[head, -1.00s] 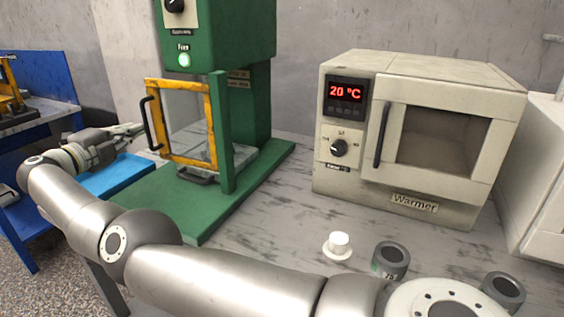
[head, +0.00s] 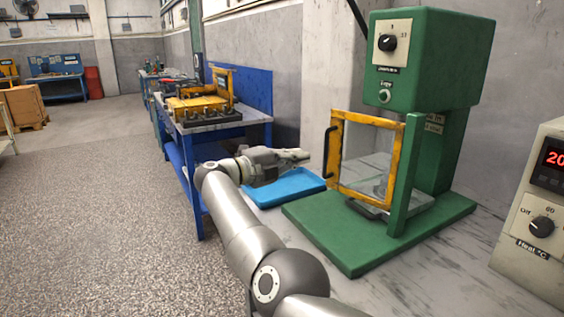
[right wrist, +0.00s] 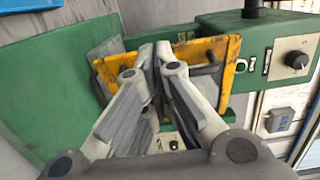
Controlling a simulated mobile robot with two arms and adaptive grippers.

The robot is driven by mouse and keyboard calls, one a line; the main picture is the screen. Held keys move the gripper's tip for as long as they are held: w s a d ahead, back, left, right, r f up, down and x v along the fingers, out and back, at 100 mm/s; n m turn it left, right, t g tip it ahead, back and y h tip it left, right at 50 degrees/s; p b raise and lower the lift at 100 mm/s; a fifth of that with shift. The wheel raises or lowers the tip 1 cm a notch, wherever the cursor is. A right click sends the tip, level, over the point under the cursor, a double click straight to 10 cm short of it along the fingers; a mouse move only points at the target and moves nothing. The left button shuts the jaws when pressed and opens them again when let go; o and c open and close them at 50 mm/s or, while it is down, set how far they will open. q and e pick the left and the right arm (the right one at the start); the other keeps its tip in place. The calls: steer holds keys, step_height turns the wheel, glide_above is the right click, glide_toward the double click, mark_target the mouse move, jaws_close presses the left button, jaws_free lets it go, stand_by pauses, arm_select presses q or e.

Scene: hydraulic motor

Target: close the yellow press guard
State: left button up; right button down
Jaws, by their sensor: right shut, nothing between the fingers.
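The yellow press guard (head: 394,160) is a clear panel in a yellow frame, standing beside the green post of the green press (head: 430,65). It reaches left past the press head and looks swung open. A black handle (head: 328,151) sits on its left edge. My right gripper (head: 306,155) is shut and empty, just left of the handle; I cannot tell whether it touches. In the right wrist view the shut fingers (right wrist: 163,52) point at the guard (right wrist: 234,48), partly hiding it. My left gripper is not in view.
A blue tray (head: 290,191) lies below my right gripper, left of the green press base (head: 350,255). The warmer (head: 535,215) stands at the right edge. A blue workbench (head: 222,130) with yellow fixtures is behind to the left. Open floor lies at the left.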

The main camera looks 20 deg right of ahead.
steer(key=shift+w+v, duration=0.2)
steer(key=shift+v, duration=2.05)
steer(key=w+d+r+n+t+y+p, duration=0.2)
steer(key=d+r+n+t+p, duration=0.15)
steer(key=n+t, duration=0.55)
steer(key=w+d+r+n+t+y+p, duration=0.1)
steer(key=d+r+n+t+p, duration=0.2)
steer(key=r+n+t+p, duration=0.55)
steer(key=s+a+f+n+g+y+p, duration=0.15)
steer(key=s+f+n+y, duration=0.35)
steer(key=n, duration=0.6)
steer(key=s+f+n+g+y+p, duration=0.2)
steer(key=s+f+n+y+p, duration=0.1)
steer(key=s+n, duration=0.6)
steer(key=s+f+n+g+y+p, duration=0.2)
steer(key=s+f+n+y, duration=0.25)
steer(key=n, duration=0.75)
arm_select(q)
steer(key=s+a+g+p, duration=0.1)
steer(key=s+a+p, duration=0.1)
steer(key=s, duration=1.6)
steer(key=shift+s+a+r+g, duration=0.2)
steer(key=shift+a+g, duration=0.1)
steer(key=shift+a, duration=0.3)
arm_select(e)
steer(key=w+d, duration=0.3)
steer(key=w, duration=0.9)
steer(key=shift+d+r, duration=0.3)
steer(key=shift+r, duration=0.1)
